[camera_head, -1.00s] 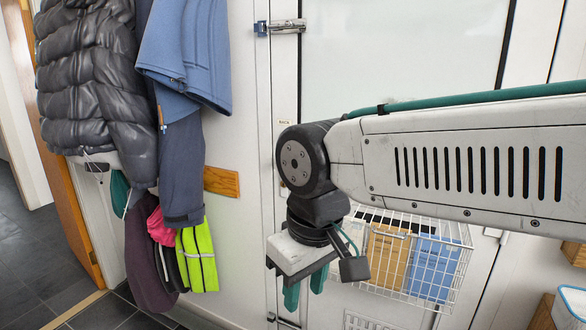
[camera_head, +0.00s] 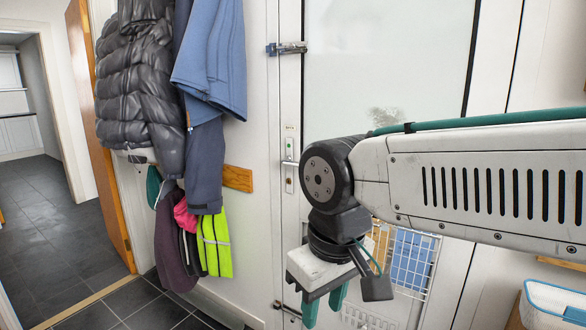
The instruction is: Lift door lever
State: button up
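The door lever (camera_head: 289,163) is a small metal handle on a narrow plate at the left side of a white door with a frosted pane (camera_head: 385,65). Part of the lever may be hidden behind my arm. My gripper (camera_head: 325,305) hangs below my wrist, lower and to the right of the lever in the picture. Its two teal fingers point down with a gap between them, and I see nothing held. The fingertips are apart from the lever.
A metal bolt (camera_head: 287,48) sits high on the door and another bolt (camera_head: 288,311) low down. A wire basket (camera_head: 410,262) hangs on the door behind my gripper. Coats (camera_head: 140,90) hang at left. Tiled floor (camera_head: 60,240) is clear at left.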

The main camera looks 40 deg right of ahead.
aim_at(298, 163)
jog(key=u, duration=0.15)
jog(key=i, duration=1)
jog(key=z, duration=0.7)
